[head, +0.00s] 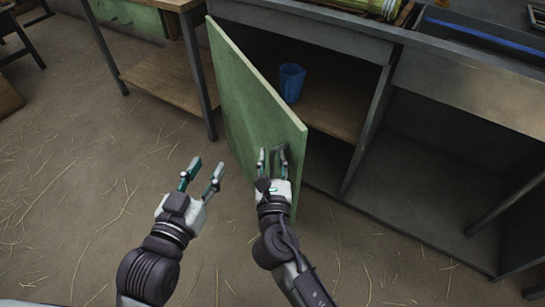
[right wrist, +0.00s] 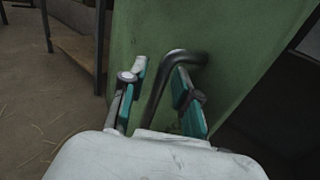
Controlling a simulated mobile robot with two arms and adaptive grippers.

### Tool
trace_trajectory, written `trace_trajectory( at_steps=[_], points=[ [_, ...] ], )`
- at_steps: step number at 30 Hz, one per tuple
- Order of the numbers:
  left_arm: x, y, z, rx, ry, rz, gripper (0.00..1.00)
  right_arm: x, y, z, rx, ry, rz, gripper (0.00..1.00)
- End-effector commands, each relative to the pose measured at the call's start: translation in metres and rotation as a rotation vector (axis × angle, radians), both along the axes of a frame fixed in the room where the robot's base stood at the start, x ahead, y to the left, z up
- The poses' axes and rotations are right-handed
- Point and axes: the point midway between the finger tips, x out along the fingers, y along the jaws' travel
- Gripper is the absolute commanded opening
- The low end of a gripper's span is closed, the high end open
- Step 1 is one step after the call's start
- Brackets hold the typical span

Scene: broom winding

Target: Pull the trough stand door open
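The green trough stand door (head: 243,95) stands swung out from the cabinet, partly open. A dark bent bar handle (right wrist: 157,88) is on its face. My right gripper (head: 273,160) is at the handle, with its fingers apart. In the right wrist view my right gripper (right wrist: 160,98) has one finger on each side of the handle. The right finger looks close to the bar or touching it, and a gap shows on the left. My left gripper (head: 203,173) is open and empty, left of the door and apart from it.
A blue cup (head: 291,82) stands on the wooden shelf (head: 335,108) inside the cabinet. An open bay (head: 430,165) lies to the right. A wooden low shelf (head: 165,80) with metal legs stands left of the door. The straw-strewn floor (head: 75,150) at left is clear.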

Motion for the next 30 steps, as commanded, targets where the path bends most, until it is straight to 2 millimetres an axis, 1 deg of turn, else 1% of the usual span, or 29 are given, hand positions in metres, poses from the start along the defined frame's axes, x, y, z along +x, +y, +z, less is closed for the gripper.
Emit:
trace_trajectory(
  at_steps=[8,11,14,24,27,30],
  points=[
    [0.001,0.0,0.0,0.0,-0.001,0.001,0.4,0.0,0.0,0.001,0.0,-0.002,0.0,0.37],
    [0.001,0.001,0.0,0.001,-0.001,0.001,0.4,-0.005,-0.001,0.001,-0.001,-0.002,0.0,0.37],
    [0.001,0.001,0.0,0.0,-0.001,0.001,0.4,-0.018,-0.001,0.0,-0.001,0.0,0.002,0.37],
    [0.0,0.0,0.0,0.0,0.0,0.001,0.4,-0.089,-0.005,0.0,-0.001,0.002,0.002,0.37],
    [0.0,0.0,0.0,0.0,0.0,0.001,0.4,-0.104,-0.007,0.0,-0.001,0.001,0.001,0.37],
    [0.0,0.0,0.0,0.0,0.0,0.001,0.4,-0.114,-0.007,0.0,-0.001,0.001,0.001,0.37]
  ],
)
